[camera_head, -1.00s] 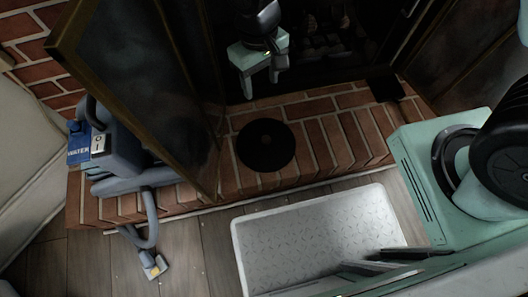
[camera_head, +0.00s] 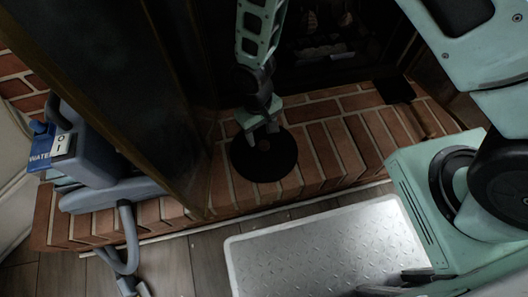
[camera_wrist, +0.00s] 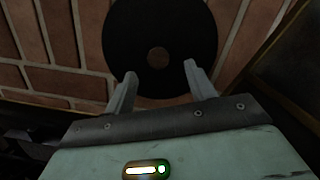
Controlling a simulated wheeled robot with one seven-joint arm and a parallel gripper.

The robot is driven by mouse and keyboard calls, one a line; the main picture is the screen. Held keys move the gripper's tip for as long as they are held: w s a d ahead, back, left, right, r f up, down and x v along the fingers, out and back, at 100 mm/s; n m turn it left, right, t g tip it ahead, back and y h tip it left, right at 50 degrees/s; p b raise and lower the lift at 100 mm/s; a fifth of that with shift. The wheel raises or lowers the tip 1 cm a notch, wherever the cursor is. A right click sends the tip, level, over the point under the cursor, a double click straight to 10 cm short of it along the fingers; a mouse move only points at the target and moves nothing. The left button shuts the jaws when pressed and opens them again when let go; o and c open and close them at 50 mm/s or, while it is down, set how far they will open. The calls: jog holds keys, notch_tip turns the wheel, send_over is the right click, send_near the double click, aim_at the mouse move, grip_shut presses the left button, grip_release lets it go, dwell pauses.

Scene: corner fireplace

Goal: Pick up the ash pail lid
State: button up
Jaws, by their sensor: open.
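The ash pail lid (camera_head: 272,164) is a flat black disc with a small brownish round spot at its centre. It lies on the brick hearth in front of the firebox. In the wrist view the lid (camera_wrist: 178,30) fills the upper middle, partly cut off by the top edge. My gripper (camera_head: 262,133) is above the lid's far part in the head view. In the wrist view my gripper (camera_wrist: 160,72) has its two fingers apart, on either side of the lid's lower part, with nothing between them but the lid below. I cannot tell whether the fingertips touch it.
An open glass-fronted door (camera_head: 150,110) stands left of the lid, close to it. A grey-blue vacuum-like machine (camera_head: 85,150) with a hose is further left. A silver tread-plate tray (camera_head: 325,250) lies on the wood floor (camera_head: 190,260). The brick hearth (camera_head: 340,150) right of the lid is mostly clear.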

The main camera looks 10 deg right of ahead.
aim_at(264, 144)
jog(key=f+b, duration=0.1)
jog(key=f, duration=0.1)
jog(key=f+b, duration=0.1)
jog(key=f, duration=0.1)
jog(key=f+b, duration=0.1)
jog(key=f, duration=0.1)
jog(key=shift+s+d+f+b, duration=0.25)
jog(key=shift+s+f+b, duration=0.05)
jog(key=shift+b, duration=0.05)
jog(key=shift+r, duration=0.1)
jog(key=c, duration=1.1)
